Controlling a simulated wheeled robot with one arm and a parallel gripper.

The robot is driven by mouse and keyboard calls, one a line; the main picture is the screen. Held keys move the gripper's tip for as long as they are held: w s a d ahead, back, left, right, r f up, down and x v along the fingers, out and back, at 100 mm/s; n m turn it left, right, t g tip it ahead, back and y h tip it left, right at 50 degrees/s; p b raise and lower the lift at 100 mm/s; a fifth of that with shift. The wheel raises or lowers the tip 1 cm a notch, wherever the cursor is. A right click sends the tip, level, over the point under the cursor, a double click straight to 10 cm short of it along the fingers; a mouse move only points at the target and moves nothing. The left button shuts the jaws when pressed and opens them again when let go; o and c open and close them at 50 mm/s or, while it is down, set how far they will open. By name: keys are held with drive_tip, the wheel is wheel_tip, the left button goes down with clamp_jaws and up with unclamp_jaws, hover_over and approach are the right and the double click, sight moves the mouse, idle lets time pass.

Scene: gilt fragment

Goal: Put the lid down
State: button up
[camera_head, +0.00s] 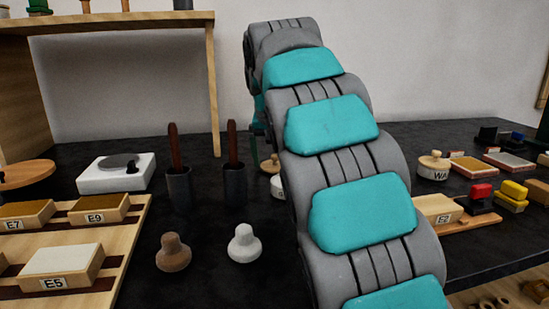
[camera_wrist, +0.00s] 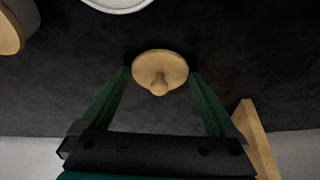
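The lid is a round, pale wooden disc with a knob. In the wrist view the lid (camera_wrist: 174,65) sits between the two green fingers of my gripper (camera_wrist: 160,75), with the fingertips at its opposite edges. My gripper appears shut on it. In the head view the lid (camera_head: 269,165) shows just left of my arm, which hides part of it and most of my gripper. I cannot tell whether the lid touches the table. A white jar (camera_head: 277,187), partly hidden by my arm, stands nearer than the lid. A white rounded rim (camera_wrist: 118,6) shows at the wrist view's top edge.
A dark table (camera_head: 210,275) carries two dark holders (camera_head: 179,190) with brown handles, brown and white knobs (camera_head: 173,253) (camera_head: 244,243), and a white device (camera_head: 116,174). A lidded jar (camera_head: 434,168) and stamps stand right. A wooden shelf post (camera_head: 213,85) rises at the back.

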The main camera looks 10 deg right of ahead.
drive_tip(key=shift+v, duration=3.85)
